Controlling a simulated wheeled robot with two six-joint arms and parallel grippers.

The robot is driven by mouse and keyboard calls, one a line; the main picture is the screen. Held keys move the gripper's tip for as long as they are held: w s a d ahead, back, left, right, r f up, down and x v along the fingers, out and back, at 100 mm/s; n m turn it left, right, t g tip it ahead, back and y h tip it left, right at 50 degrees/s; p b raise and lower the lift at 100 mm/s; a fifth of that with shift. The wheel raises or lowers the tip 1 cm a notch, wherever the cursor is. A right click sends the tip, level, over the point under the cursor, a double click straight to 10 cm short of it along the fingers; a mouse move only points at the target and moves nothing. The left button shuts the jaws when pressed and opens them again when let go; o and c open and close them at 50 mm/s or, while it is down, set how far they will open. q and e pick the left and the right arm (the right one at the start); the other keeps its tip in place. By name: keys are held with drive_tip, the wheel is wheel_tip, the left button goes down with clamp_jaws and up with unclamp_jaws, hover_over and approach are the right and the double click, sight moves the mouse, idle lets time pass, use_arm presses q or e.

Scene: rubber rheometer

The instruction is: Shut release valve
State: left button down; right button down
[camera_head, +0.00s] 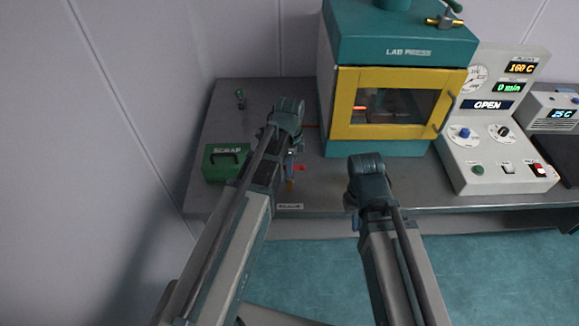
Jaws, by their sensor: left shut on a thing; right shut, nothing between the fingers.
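My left gripper (291,161) is over the bench, left of the press. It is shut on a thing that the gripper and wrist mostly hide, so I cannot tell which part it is. A small red piece (300,168) shows just right of the fingers, and a short orange-brown piece (290,185) shows below them. I cannot tell for sure which of these parts is the release valve. My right gripper (355,222) is shut and empty at the bench's front edge, apart from the press; its fingertips are mostly hidden.
The teal lab press (400,48) has its yellow-framed door (346,103) closed. A control panel reading OPEN (488,105) stands to its right. A green scrap box (220,170) and a small green-topped item (239,97) are at left. A label (289,207) marks the bench front.

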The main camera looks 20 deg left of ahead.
use_arm(q)
drive_tip(key=c, duration=0.9)
unclamp_jaws()
drive_tip(key=shift+r, duration=0.15)
wheel_tip(320, 180, up, 14)
drive_tip(key=p, duration=1.4)
drive_tip(key=shift+f, duration=0.2)
drive_tip(key=shift+f, duration=0.1)
drive_tip(key=s+d+f+n+b, duration=0.2)
drive_tip(key=s+d+n, duration=0.1)
drive_tip(key=s, duration=0.1)
drive_tip(key=s+d+f+n+b, duration=0.2)
drive_tip(key=s+d+n, duration=0.2)
drive_tip(key=s, duration=0.1)
drive_tip(key=s+d+f+n+y+b, duration=0.1)
drive_tip(key=s+d+f+n+b, duration=0.1)
drive_tip(key=s+d+n, duration=0.1)
drive_tip(key=shift+s+d+f+n+b, duration=0.1)
drive_tip(key=shift+s+n+b, duration=0.15)
drive_tip(key=shift+s, duration=0.35)
drive_tip(key=shift+s+d+f+n+b, duration=0.1)
drive_tip(key=shift+s+n, duration=0.25)
drive_tip(key=shift+s, duration=0.2)
